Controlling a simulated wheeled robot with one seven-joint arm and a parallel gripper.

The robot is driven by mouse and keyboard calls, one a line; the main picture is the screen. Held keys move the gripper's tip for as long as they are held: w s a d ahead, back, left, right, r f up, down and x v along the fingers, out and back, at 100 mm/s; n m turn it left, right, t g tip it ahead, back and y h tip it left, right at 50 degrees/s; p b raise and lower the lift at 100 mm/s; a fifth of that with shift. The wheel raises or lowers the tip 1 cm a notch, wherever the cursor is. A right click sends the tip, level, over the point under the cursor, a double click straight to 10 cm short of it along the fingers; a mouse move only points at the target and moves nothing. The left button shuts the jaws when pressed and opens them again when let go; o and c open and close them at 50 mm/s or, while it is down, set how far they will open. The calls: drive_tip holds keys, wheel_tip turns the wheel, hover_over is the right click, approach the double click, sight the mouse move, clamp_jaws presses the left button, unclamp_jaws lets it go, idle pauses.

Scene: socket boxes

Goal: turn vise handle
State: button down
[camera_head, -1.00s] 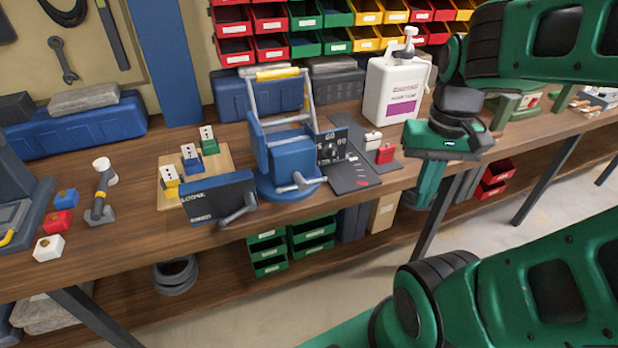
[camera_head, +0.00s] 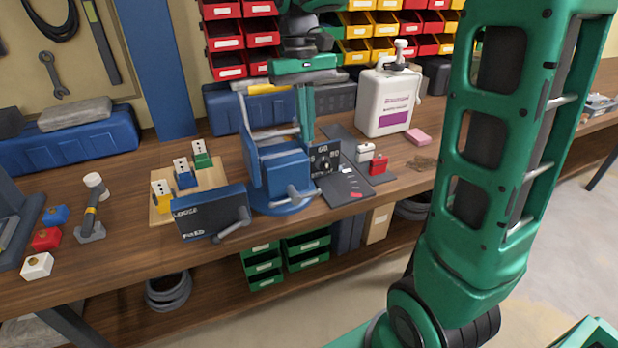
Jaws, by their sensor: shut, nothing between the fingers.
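The blue vise (camera_head: 277,172) stands on a round blue base on the workbench, with a grey handle (camera_head: 296,196) on its front. A grey bar frame rises from its top. A dark panel with the label LOOSE (camera_head: 205,212) stands at its left, with a grey lever (camera_head: 233,224) in front. My gripper (camera_head: 305,138) points down at the vise's upper right side, its green fingers together and empty. The tips overlap the vise's top edge in the picture; I cannot tell whether they touch. The gripper is above the grey handle, apart from it.
A dial panel (camera_head: 325,158) and a dark mat with a red block (camera_head: 378,167) are right of the vise. A white jug (camera_head: 388,103) and pink block (camera_head: 417,136) stand farther right.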

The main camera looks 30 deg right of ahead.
approach(293, 194)
drive_tip(key=s+d+f, duration=0.2)
drive_tip(key=d+f, duration=0.3)
drive_tip(key=f, duration=0.2)
drive_tip(key=shift+w+a, duration=0.1)
drive_tip(key=shift+w, duration=0.15)
drive_tip(key=shift+a+f, duration=0.1)
